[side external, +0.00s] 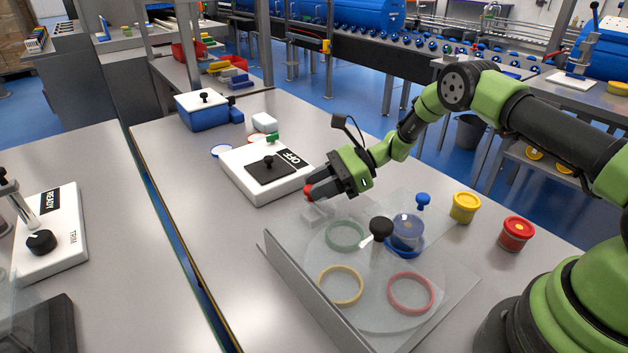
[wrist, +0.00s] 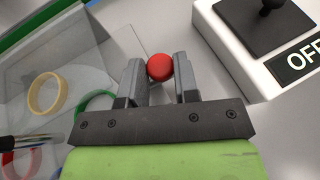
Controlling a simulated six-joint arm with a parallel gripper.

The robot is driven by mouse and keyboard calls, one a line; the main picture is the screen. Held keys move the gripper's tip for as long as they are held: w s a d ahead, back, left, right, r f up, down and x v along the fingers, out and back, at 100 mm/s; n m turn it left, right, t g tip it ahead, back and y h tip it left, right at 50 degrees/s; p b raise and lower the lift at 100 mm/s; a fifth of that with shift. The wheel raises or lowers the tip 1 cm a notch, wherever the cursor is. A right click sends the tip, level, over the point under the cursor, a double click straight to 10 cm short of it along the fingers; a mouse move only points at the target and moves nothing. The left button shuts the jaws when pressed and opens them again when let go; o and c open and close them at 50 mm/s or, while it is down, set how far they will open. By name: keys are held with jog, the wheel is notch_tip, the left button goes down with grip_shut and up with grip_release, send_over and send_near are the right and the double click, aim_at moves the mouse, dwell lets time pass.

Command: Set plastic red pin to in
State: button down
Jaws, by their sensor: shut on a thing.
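The red pin (wrist: 160,67) shows as a round red knob between the fingertips of my gripper (wrist: 160,82) in the wrist view. My gripper (side external: 314,192) is shut on it, and a bit of the red knob (side external: 308,191) shows at the fingertips in the side view. The pin is beside the clear plate (side external: 455,290), at its far corner, near a small clear block (side external: 317,213). The pin's shaft is hidden, so I cannot tell how deep it sits.
A white box marked OFF (side external: 236,176) with a black plate and knob stands just left of my gripper. Yellow (side external: 465,207) and red (side external: 516,233) tubs stand to the right.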

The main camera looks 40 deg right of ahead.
jog(key=shift+s, duration=0.55)
jog(key=c, duration=0.9)
grip_release()
jog(key=shift+w, duration=0.1)
